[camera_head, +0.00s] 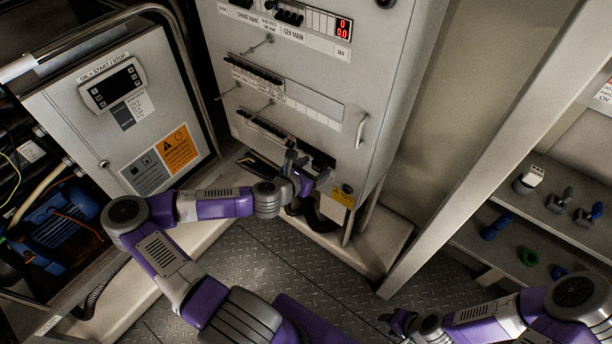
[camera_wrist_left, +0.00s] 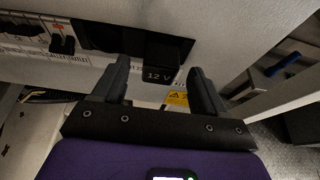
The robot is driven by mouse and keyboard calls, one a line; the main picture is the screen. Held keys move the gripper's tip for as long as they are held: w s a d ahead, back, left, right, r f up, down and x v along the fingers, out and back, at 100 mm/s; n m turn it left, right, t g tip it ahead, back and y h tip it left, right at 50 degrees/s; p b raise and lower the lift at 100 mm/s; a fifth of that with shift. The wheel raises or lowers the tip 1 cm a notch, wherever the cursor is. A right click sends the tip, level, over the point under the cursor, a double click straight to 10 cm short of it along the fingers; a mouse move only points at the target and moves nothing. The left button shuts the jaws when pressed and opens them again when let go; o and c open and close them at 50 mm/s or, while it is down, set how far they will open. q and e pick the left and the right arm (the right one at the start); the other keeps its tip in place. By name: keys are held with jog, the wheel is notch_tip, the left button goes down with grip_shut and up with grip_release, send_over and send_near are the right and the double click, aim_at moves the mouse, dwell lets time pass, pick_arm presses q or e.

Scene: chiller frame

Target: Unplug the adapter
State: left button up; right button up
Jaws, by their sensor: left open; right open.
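The adapter (camera_wrist_left: 160,62) is a black block marked "12 V" in the left wrist view. It is plugged into the dark socket strip low on the grey cabinet; in the head view my gripper partly hides that spot. My left gripper (camera_wrist_left: 160,78) is open, with one finger on each side of the adapter as seen from the wrist. I cannot tell whether either finger touches it. In the head view my left gripper (camera_head: 302,172) is at the cabinet's lower front. My right gripper (camera_head: 400,321) is open near the bottom edge, away from the cabinet.
The grey cabinet (camera_head: 300,62) has rows of switches and a handle (camera_head: 361,130). A control box (camera_head: 112,110) stands at the left. Shelves (camera_head: 540,225) with small fittings are at the right, behind a pale post (camera_head: 480,150). The metal floor (camera_head: 235,265) between is clear.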

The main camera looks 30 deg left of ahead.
aim_at(316, 171)
pick_arm(q)
jog(key=shift+x, duration=1.05)
jog(key=c, duration=1.2)
jog(key=shift+s, duration=0.1)
jog(key=shift+c, duration=0.3)
jog(key=shift+s, duration=0.1)
jog(key=shift+s+a+p, duration=0.15)
jog(key=shift+s+p, duration=0.4)
jog(key=shift+s, duration=1.7)
jog(key=shift+s, duration=0.1)
